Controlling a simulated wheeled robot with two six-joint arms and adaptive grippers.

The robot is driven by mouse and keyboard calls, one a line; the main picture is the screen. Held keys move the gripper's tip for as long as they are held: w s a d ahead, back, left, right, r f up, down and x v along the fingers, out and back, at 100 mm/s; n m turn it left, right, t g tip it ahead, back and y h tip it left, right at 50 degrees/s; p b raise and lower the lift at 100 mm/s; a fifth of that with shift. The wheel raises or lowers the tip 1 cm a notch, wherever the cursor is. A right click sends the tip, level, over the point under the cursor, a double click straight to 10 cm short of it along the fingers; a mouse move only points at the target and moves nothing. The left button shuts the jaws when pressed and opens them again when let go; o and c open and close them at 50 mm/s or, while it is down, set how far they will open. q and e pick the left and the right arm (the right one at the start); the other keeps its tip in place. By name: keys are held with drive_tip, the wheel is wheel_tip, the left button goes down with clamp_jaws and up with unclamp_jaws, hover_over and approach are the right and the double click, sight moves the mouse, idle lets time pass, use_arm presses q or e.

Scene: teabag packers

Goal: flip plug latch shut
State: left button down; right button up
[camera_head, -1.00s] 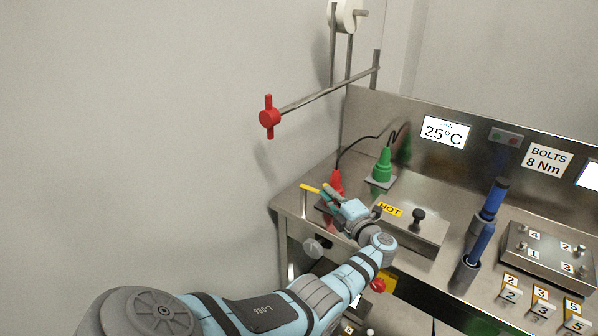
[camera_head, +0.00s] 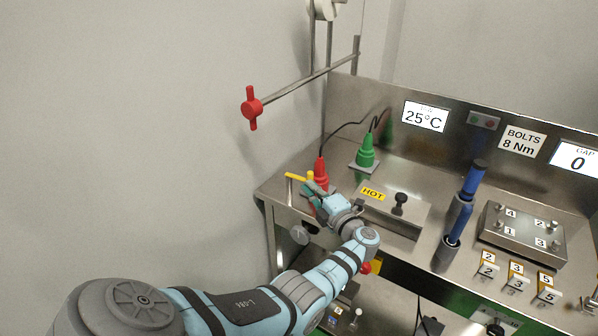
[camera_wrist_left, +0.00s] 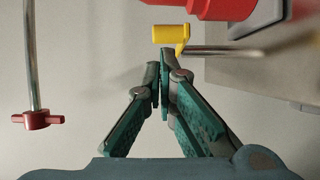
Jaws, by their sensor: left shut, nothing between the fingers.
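The red plug (camera_head: 320,174) stands upright at the left end of the steel bench; part of it shows at the top of the left wrist view (camera_wrist_left: 215,8). Beside it on the left is the latch, a thin metal lever with a yellow handle (camera_head: 296,176). In the left wrist view the yellow handle (camera_wrist_left: 170,34) is just beyond my fingertips. My left gripper (camera_head: 311,186) is shut and empty, its tips together (camera_wrist_left: 160,75) close to the handle. I cannot tell whether they touch it. My right gripper is not in view.
A green plug (camera_head: 365,152) stands right of the red one. A steel block with a HOT label (camera_head: 373,194) and black knob lies right of my gripper. A rod with a red knob (camera_head: 252,108) juts out above left.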

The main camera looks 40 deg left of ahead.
use_arm(q)
drive_tip(key=v, duration=1.1)
drive_tip(key=shift+r, duration=0.2)
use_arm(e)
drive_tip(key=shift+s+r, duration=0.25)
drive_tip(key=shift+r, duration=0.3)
use_arm(q)
drive_tip(key=shift+w, duration=0.1)
